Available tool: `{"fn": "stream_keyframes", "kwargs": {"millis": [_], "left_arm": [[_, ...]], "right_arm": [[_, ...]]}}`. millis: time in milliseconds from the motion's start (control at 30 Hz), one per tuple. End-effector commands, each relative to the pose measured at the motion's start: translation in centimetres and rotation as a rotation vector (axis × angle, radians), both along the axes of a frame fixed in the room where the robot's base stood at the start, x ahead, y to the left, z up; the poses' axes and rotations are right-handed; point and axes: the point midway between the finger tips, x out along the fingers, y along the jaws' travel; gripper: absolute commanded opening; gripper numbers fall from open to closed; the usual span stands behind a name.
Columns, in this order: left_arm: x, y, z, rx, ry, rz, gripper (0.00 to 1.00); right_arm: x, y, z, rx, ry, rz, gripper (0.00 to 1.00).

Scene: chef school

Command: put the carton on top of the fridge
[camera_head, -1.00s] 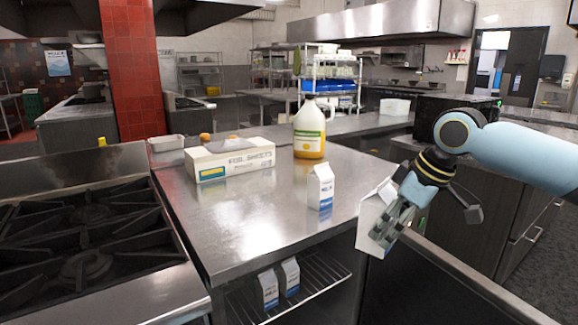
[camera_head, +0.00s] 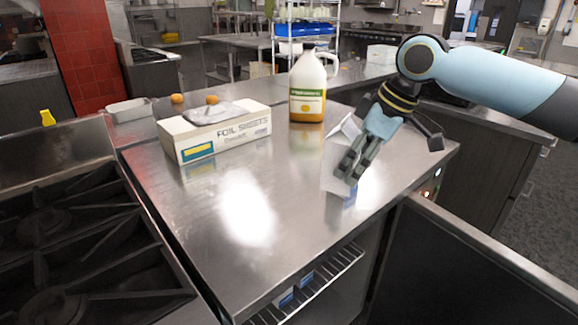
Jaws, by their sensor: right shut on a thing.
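My right gripper (camera_head: 352,165) is shut on a white carton (camera_head: 331,178), tilted, over the right part of the steel fridge top (camera_head: 205,235). The fingers cover much of the carton, and I cannot tell whether it touches the top. The other carton that stood on the top is mostly or fully hidden behind the gripper and the held carton. Below, cartons (camera_head: 286,298) show partly on the wire shelf (camera_head: 325,285) inside the fridge. My left gripper is not in view.
A foil sheets box (camera_head: 215,138) and a jug (camera_head: 307,95) with yellow-brown liquid stand at the back of the top. The fridge door (camera_head: 470,270) is open at the right. A stove (camera_head: 65,240) is at the left. The top's front middle is clear.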

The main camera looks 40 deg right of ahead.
Motion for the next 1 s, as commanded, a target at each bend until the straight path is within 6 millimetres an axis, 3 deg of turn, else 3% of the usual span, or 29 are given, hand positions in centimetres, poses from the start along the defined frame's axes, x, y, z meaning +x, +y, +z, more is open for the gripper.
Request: {"fn": "stream_keyframes", "kwargs": {"millis": [100,267,433,600,767,1000], "left_arm": [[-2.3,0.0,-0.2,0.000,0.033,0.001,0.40],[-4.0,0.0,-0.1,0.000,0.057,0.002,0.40],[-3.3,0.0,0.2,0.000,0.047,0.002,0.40],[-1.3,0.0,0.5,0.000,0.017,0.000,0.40],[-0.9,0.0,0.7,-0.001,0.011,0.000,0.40],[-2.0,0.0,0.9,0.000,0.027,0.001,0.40]], "right_arm": [[1.1,1.7,-0.9,0.013,-0.006,-0.001,0.06],[2.8,4.2,-2.6,0.014,-0.004,-0.001,0.06],[4.8,7.0,-4.6,0.012,-0.003,-0.001,0.06],[6.1,8.8,-6.1,0.006,-0.001,-0.001,0.06],[6.3,9.2,-7.1,0.002,0.000,0.000,0.06],[6.3,9.1,-10.3,0.002,-0.001,-0.001,0.06]]}}
